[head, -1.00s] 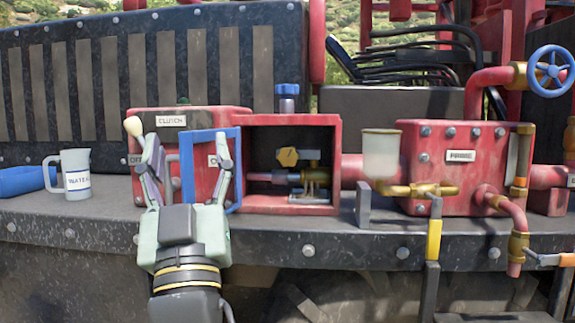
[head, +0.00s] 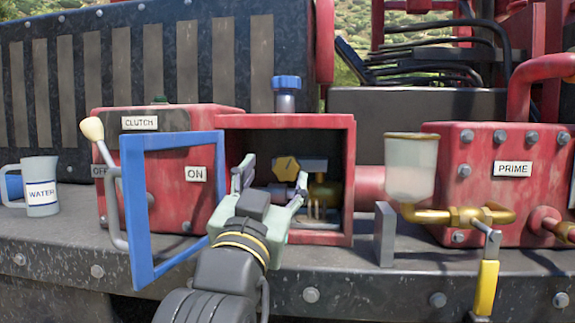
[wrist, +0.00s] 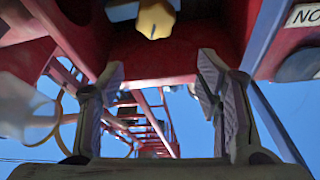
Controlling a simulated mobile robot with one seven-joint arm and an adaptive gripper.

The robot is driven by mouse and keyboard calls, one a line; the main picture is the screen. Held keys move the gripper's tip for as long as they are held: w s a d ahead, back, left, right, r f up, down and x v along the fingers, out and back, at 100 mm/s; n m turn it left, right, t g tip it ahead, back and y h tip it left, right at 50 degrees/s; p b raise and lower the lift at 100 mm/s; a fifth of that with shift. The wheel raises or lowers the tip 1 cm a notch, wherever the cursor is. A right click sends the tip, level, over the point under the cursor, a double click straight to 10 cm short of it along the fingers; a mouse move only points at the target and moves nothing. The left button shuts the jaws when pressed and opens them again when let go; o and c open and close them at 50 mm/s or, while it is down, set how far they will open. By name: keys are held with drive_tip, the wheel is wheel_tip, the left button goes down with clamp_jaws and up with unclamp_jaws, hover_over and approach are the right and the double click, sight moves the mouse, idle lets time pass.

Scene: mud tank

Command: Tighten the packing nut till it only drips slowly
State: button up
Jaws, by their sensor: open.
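An open-fronted red box (head: 345,130) stands on the ledge. Inside it are a yellow faceted knob (head: 287,168), also seen in the wrist view (wrist: 156,18), and a brass fitting (head: 325,193) on a grey shaft. I cannot tell for certain which is the packing nut; the brass fitting seems likelier. Thin pale streaks (head: 320,212) show below the fitting. My gripper (head: 273,176) is open and empty at the box's mouth, its fingers spread either side of the shaft area. It also shows in the wrist view (wrist: 160,75). My fingers and wrist hide part of the interior.
A blue door frame (head: 137,230) swings out just left of my wrist. Left of it are a clutch box (head: 165,155) with a lever (head: 112,190) and a water jug (head: 40,185). A grey bracket (head: 385,235) and a cup (head: 411,165) stand to the right.

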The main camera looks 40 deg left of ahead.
sight(286, 170)
drive_tip(key=w+a, duration=0.1)
drive_tip(key=w, duration=0.2)
drive_tip(key=w+a+p, duration=0.1)
drive_tip(key=w+a, duration=0.1)
drive_tip(key=w+a+p, duration=0.1)
drive_tip(key=w, duration=0.2)
drive_tip(key=shift+w+a+r, duration=0.2)
drive_tip(key=shift+w+a, duration=0.1)
drive_tip(key=shift+w, duration=0.05)
drive_tip(key=c, duration=1.2)
drive_tip(key=shift+m, duration=0.3)
drive_tip(key=m+h, duration=0.2)
drive_tip(key=m, duration=0.1)
drive_tip(key=shift+m, duration=0.3)
drive_tip(key=shift+m+h+b, duration=0.35)
drive_tip(key=shift+m+h, duration=0.35)
drive_tip(key=shift+m, duration=0.8)
drive_tip(key=shift+m+h+b, duration=0.35)
drive_tip(key=shift+m+h, duration=0.35)
drive_tip(key=shift+m, duration=0.8)
